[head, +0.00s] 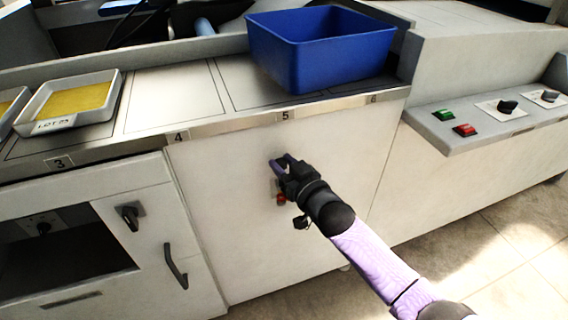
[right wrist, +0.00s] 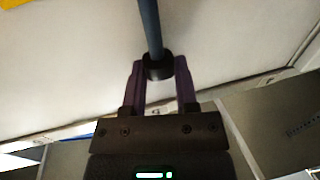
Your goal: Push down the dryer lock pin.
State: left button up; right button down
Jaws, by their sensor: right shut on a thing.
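My right gripper (head: 281,161) is at the white front panel (head: 235,200) below stations 4 and 5. In the right wrist view its two purple fingers (right wrist: 159,80) are shut on a blue-grey rod (right wrist: 149,25) with a black collar (right wrist: 158,68). The rod runs up out of that picture. I cannot tell whether this rod is the dryer lock pin; it is hidden in the head view. A small red knob (head: 281,198) on the panel shows just below the gripper. My left gripper is not in view.
A blue bin (head: 320,65) stands on the counter above. A tray of yellow material (head: 75,100) sits at the left. A black knob (head: 130,215) and handle (head: 175,265) are on the left cabinet. A control ledge (head: 480,145) juts out at the right.

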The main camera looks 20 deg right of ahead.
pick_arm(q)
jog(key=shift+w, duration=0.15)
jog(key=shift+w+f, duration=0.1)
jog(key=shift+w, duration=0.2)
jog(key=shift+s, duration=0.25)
pick_arm(e)
jog(key=shift+f, duration=0.1)
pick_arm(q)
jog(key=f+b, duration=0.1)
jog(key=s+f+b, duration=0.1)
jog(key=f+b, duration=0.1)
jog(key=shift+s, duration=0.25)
pick_arm(e)
notch_tip(320, 180, down, 6)
jog(key=shift+r, duration=0.2)
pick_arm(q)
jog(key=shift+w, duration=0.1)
pick_arm(e)
jog(key=c, duration=0.8)
grip_release()
jog(key=o, duration=0.4)
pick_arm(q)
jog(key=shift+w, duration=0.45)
pick_arm(e)
jog(key=shift+o, duration=0.2)
